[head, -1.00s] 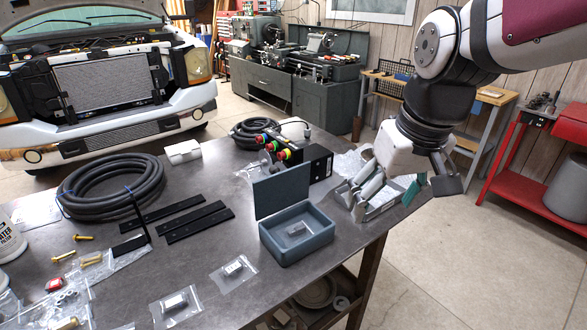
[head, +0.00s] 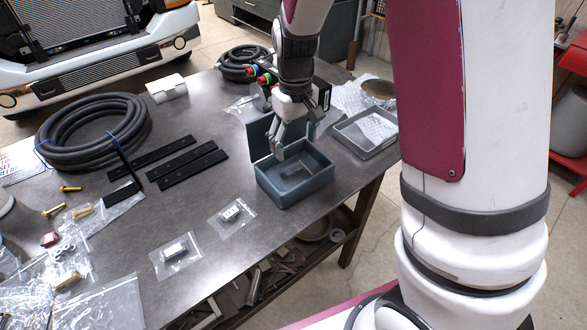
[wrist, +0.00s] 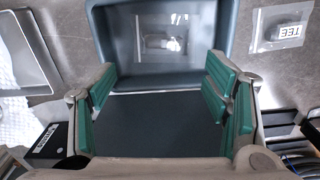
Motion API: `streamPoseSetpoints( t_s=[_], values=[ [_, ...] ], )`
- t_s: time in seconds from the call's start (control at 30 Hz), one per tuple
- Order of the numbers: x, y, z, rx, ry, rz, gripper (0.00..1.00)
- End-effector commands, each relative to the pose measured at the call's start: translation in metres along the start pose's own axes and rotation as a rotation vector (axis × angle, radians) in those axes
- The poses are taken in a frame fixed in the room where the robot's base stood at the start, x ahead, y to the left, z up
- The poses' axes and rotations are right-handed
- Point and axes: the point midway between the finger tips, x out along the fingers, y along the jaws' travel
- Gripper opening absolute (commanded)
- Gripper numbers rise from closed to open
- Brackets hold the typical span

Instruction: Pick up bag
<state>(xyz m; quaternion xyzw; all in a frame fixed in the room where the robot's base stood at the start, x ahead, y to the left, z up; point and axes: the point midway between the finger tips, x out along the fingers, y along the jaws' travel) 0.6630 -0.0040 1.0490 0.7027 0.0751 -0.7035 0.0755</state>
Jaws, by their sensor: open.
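A small clear bag (head: 293,170) with a grey part inside lies on the floor of the open blue-grey box (head: 297,194). In the wrist view the bag (wrist: 160,43) lies flat near the middle of the box floor, beyond the fingertips. My gripper (head: 290,146) is above the box, near its raised lid (head: 262,138). Its green-padded fingers (wrist: 160,85) are spread wide with nothing between them. Two more clear bags with small parts lie on the table: one (head: 232,214) in front of the box, another (head: 177,253) nearer the front edge.
A grey tray (head: 345,146) with clear wrap stands right of the box. Black bars (head: 186,165) and a coiled hose (head: 60,155) lie left. Loose bolts and more plastic bags cover the front left. The table's right edge is close to the box.

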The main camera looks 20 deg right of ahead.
Motion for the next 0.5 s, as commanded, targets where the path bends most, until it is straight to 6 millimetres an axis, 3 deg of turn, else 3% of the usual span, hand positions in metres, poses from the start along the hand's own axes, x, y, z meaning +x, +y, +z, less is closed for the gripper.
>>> streamPoseSetpoints(
  t_s=[0.5],
  values=[
    [0.053, -0.006, 0.002, 0.000, -0.004, 0.000, 0.70]
  ],
)
